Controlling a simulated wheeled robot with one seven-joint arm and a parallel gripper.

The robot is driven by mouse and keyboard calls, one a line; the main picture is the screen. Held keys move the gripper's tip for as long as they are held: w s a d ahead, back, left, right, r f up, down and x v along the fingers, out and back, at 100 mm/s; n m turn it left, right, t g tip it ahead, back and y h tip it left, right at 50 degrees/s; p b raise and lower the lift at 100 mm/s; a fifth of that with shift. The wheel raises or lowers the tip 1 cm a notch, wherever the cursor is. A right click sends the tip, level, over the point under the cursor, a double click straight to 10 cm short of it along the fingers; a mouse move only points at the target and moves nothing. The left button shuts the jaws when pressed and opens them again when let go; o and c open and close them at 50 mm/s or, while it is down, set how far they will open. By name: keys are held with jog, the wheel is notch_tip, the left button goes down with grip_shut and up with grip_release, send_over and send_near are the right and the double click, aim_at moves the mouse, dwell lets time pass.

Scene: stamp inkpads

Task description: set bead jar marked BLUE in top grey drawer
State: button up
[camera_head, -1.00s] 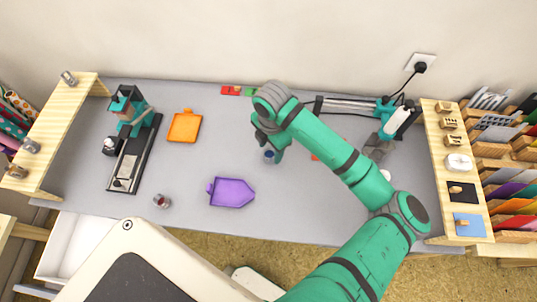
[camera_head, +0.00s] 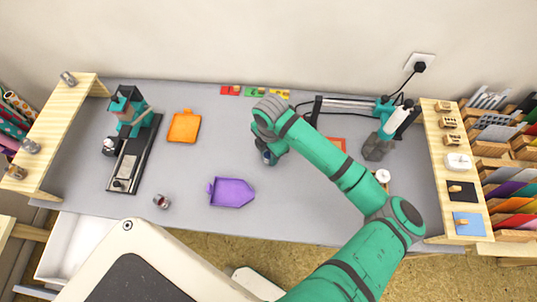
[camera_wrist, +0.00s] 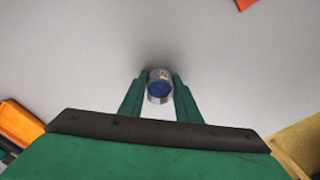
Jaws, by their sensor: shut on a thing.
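The bead jar (camera_wrist: 160,88), a small clear cylinder with blue contents and a pale label, is between my gripper's two green fingers (camera_wrist: 160,98) in the wrist view. My gripper is shut on it. In the head view the jar (camera_head: 269,157) shows as a small dark blue spot under my gripper (camera_head: 272,152), over the middle of the grey table. Its label is too small to read. A pale, open, empty-looking drawer (camera_head: 72,245) sticks out below the table's front left edge; my body covers part of it.
A jar with reddish contents (camera_head: 162,202) stands near the front edge. A purple tray (camera_head: 232,193) lies left of my gripper, an orange tray (camera_head: 184,127) farther back. A black-and-teal press (camera_head: 132,140) stands at left. Several jars stand on the left wooden shelf (camera_head: 55,130).

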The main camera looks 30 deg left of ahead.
jog(key=shift+r, duration=0.1)
jog(key=shift+r, duration=0.6)
jog(key=s+d+r, duration=0.5)
jog(key=d+r, duration=0.6)
jog(key=d, duration=0.2)
jog(key=shift+s+r, duration=0.2)
jog(key=shift+r, duration=0.15)
jog(key=shift+w, duration=0.1)
